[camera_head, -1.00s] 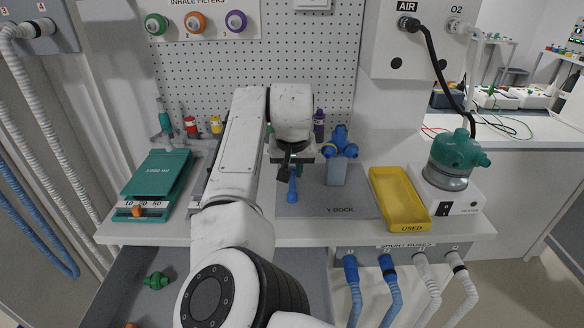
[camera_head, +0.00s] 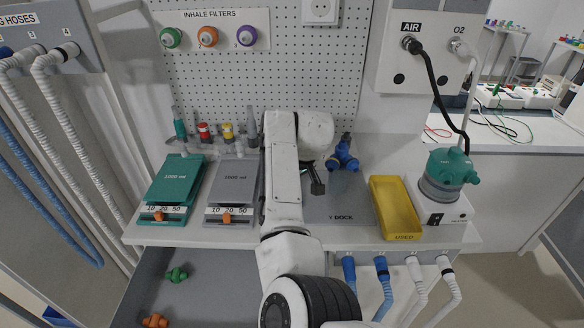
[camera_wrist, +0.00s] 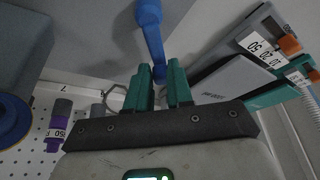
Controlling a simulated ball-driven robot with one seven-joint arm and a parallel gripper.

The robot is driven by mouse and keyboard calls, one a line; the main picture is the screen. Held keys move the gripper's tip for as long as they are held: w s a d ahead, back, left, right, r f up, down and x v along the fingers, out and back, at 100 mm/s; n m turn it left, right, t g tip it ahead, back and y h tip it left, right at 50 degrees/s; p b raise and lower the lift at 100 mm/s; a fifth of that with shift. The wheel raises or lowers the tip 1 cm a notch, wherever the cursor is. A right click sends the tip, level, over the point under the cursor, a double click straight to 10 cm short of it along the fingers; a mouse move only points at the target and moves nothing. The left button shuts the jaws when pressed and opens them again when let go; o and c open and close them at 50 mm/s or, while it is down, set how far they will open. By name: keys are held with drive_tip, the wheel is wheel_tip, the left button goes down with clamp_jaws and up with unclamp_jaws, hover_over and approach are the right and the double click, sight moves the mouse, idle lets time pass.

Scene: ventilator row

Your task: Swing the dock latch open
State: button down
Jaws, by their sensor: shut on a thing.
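The blue dock latch (camera_wrist: 152,35) shows in the wrist view as a lever with a rounded end. Its narrow tip lies between the green fingers of my gripper (camera_wrist: 160,85), which is shut on it. In the head view my arm hides the latch and fingertips; only a dark part of my gripper shows right of the arm. The grey Y dock plate (camera_head: 341,205) lies on the bench, with the blue Y-piece (camera_head: 343,158) at its back. Part of a round blue piece (camera_wrist: 12,122) shows at the wrist view's left edge.
A yellow tray (camera_head: 403,236) and a heater with a teal chamber (camera_head: 447,170) stand right of the dock. Teal (camera_head: 172,182) and grey (camera_head: 234,183) test-lung boards lie left of my arm. A purple bottle-like item (camera_wrist: 62,113) shows in the wrist view.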

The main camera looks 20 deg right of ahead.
drive_tip(key=n+p, duration=0.1)
drive_tip(key=n+y+p, duration=0.1)
drive_tip(key=n, duration=0.1)
drive_tip(key=s+a+n+p, duration=0.1)
drive_tip(key=shift+a+r+n+g+y, duration=0.1)
drive_tip(key=shift+r+n+g+y, duration=0.05)
drive_tip(key=shift+n+g+y, duration=0.2)
drive_tip(key=shift+s+a+n+g+y+p, duration=0.2)
drive_tip(key=shift+n+g+p, duration=0.1)
drive_tip(key=shift+n, duration=0.5)
drive_tip(key=shift+s+a+n+g+y+p, duration=0.15)
drive_tip(key=shift+s+n+g+p, duration=0.1)
drive_tip(key=shift+n, duration=0.5)
drive_tip(key=shift+s+a+n+g+y+p, duration=0.1)
drive_tip(key=shift+s+a+n+g+p, duration=0.15)
drive_tip(key=shift+n, duration=0.55)
drive_tip(key=c, duration=1)
unclamp_jaws()
drive_tip(key=shift+d, duration=0.1)
drive_tip(key=v, duration=1)
drive_tip(key=shift+r+b, duration=0.25)
drive_tip(key=shift+b, duration=0.2)
drive_tip(key=shift+d, duration=0.1)
